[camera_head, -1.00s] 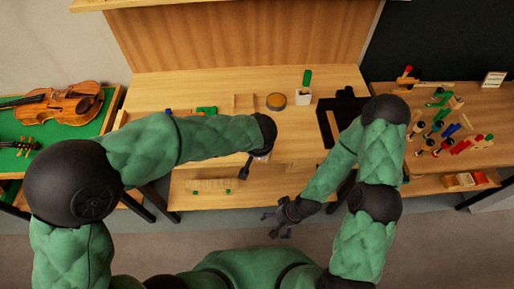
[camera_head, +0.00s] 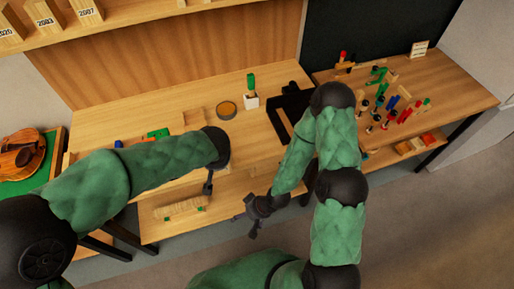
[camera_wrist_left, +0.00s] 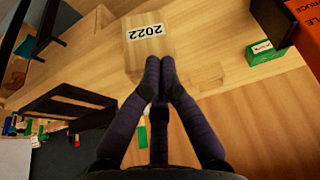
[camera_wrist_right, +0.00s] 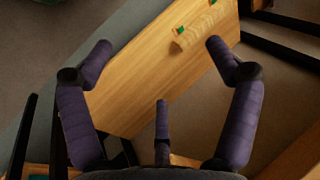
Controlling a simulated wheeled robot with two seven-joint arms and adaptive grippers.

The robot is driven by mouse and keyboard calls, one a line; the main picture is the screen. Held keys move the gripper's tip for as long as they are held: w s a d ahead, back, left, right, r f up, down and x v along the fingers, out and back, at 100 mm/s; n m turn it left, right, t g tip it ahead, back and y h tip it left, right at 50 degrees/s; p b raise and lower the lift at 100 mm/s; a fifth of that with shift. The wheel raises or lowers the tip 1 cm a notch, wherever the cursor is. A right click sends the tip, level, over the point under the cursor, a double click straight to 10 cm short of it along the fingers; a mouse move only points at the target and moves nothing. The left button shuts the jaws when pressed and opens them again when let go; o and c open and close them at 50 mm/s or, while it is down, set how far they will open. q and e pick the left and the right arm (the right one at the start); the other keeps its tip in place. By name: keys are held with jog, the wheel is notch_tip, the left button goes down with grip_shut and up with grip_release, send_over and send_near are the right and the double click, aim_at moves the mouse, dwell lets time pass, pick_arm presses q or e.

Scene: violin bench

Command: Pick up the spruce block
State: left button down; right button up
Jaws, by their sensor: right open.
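A pale wood block labelled 2022 (camera_wrist_left: 150,45) rests on the bench top in the left wrist view; I cannot read its wood type. My left gripper (camera_wrist_left: 160,65) has its fingertips together at the block's near edge, with nothing seen between them. I cannot tell if they touch it. In the head view my left gripper (camera_head: 208,188) is at the bench's front edge, and my arm hides much of that area. My right gripper (camera_head: 258,208) is open and empty by the lower shelf; it also shows in the right wrist view (camera_wrist_right: 155,45).
An orange box (camera_wrist_left: 305,25) with partly cut-off lettering including SPRUCE stands near a small green labelled block (camera_wrist_left: 265,52). The lower shelf (camera_wrist_right: 140,95) holds a ribbed wooden piece (camera_wrist_right: 202,28). Several year-marked blocks (camera_head: 45,14) are on the upper shelf. A side table (camera_head: 455,85) holds small coloured tools.

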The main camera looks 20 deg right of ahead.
jog(key=w+a+r+n+g+y, duration=0.1)
jog(key=a+r+n+y, duration=0.15)
jog(key=r+n, duration=0.3)
jog(key=w+a+r+n+g+y, duration=0.1)
jog(key=r+n+y, duration=0.3)
jog(key=n, duration=0.3)
jog(key=w+d+r+t, duration=0.2)
jog(key=w+d+r, duration=0.2)
jog(key=d+r, duration=0.3)
jog(key=w+d+r+n+t, duration=0.1)
jog(key=w+d+r+t, duration=0.1)
jog(key=w+d+r, duration=0.3)
notch_tip(320, 180, up, 5)
jog(key=shift+w+d+f+t+y, duration=0.25)
jog(key=shift+d+t+y, duration=0.2)
jog(key=shift+d, duration=0.4)
jog(key=shift+a, duration=0.15)
jog(key=x, duration=1.1)
jog(key=shift+w+a+f, duration=0.2)
jog(key=shift+a+f, duration=0.05)
jog(key=shift+a, duration=0.05)
jog(key=c, duration=0.9)
pick_arm(q)
jog(key=shift+r, duration=0.6)
